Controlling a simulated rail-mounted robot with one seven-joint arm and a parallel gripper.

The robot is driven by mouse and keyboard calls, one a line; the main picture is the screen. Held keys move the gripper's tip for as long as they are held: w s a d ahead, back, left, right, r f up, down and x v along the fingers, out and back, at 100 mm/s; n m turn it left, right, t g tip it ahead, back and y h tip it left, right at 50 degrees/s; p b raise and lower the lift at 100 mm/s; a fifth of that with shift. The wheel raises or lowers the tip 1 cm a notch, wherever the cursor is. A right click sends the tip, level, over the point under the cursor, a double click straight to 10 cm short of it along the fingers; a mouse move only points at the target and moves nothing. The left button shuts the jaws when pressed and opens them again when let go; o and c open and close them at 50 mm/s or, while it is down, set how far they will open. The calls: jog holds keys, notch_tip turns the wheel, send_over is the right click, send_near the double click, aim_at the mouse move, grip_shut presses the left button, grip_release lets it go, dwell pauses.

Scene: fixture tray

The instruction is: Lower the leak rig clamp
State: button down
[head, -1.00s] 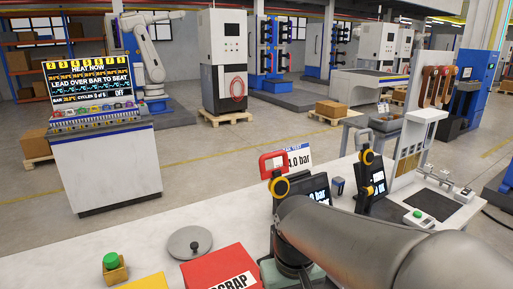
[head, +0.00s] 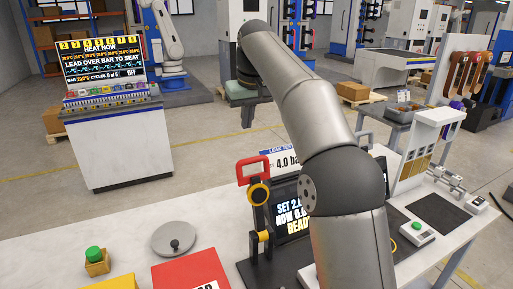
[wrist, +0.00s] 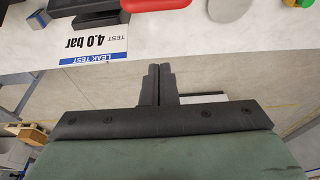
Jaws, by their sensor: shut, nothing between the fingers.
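The leak rig has a screen (head: 293,212) whose text is partly hidden by my arm. A clamp with a red loop handle (head: 253,170) and a yellow ring stands upright at the screen's left. A red piece (wrist: 150,3), probably the clamp handle, is cut off at the wrist view's top edge. My gripper (head: 247,126) is raised beyond the bench, apart from the clamp. Its fingers (wrist: 159,68) are together and empty.
A red box (head: 190,272), a grey disc with a knob (head: 174,239) and a green button (head: 95,254) are on the bench. A control console (head: 115,130) stands at the left. My arm crosses in front of the rig's right side. Open floor lies behind the bench.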

notch_tip(320, 180, down, 8)
jog(key=s, duration=0.1)
jog(key=shift+s+d+f+b, duration=0.25)
jog(key=shift+d+b, duration=0.05)
jog(key=shift+d, duration=0.05)
dwell(0.4)
